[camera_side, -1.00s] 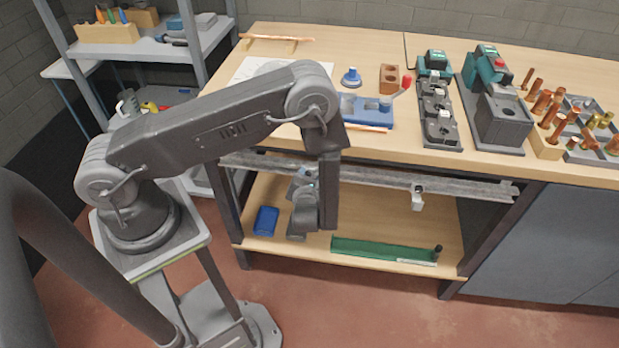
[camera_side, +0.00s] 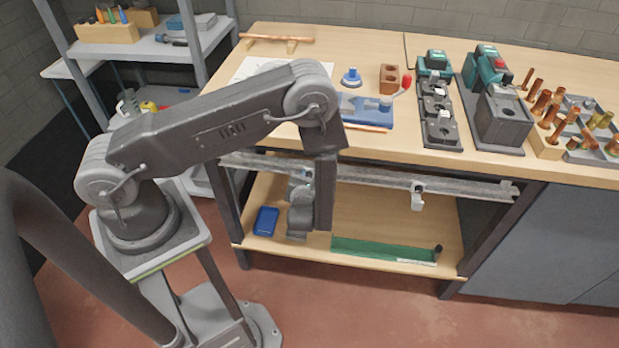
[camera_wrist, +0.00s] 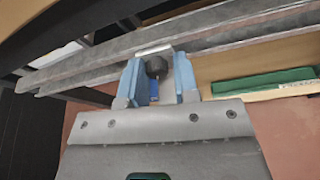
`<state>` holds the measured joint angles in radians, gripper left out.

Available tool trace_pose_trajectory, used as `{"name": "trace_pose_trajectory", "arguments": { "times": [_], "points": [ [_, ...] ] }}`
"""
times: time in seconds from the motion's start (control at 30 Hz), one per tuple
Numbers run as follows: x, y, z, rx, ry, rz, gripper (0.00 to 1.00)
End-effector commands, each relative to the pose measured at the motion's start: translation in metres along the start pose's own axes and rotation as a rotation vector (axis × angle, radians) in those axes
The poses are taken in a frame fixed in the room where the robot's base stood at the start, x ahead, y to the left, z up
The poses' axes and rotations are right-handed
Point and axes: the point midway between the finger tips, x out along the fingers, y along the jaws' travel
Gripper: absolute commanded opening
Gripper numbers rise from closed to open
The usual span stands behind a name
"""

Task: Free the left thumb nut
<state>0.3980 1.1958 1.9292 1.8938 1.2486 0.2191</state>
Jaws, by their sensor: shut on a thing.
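The left thumb nut, a dark round knob (camera_wrist: 156,66), sits between the blue fingers of my gripper (camera_wrist: 157,82) in the wrist view. My gripper is shut on it. A pale grey bracket (camera_wrist: 155,50) shows just behind the nut, at the steel rail (camera_wrist: 225,35). In the side view my gripper (camera_side: 302,180) is at the left part of the rail (camera_side: 365,175), under the bench top. My wrist hides the left nut there. A similar pale clamp (camera_side: 417,200) hangs on the rail farther right.
A lower shelf (camera_side: 375,215) below the rail holds a blue box (camera_side: 266,221) at left and a green tray (camera_side: 384,250) at the front. Bench legs stand at both sides. The rail between my gripper and the right clamp is clear.

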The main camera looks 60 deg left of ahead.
Motion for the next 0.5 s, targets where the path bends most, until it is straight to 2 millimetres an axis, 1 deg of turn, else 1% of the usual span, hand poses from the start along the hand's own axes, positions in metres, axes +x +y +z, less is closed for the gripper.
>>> {"name": "trace_pose_trajectory", "arguments": {
  "times": [0.1, 0.27, 0.3, 0.5],
  "points": [
    [0.0011, 0.0016, 0.0001, -0.080, 0.000, -0.019, 0.07],
    [0.0015, 0.0022, 0.0005, -0.158, -0.001, -0.043, 0.08],
    [0.0015, 0.0024, 0.0005, -0.184, -0.001, -0.053, 0.03],
    [0.0022, 0.0018, 0.0010, -0.286, -0.003, -0.088, 0.03]
  ]
}}
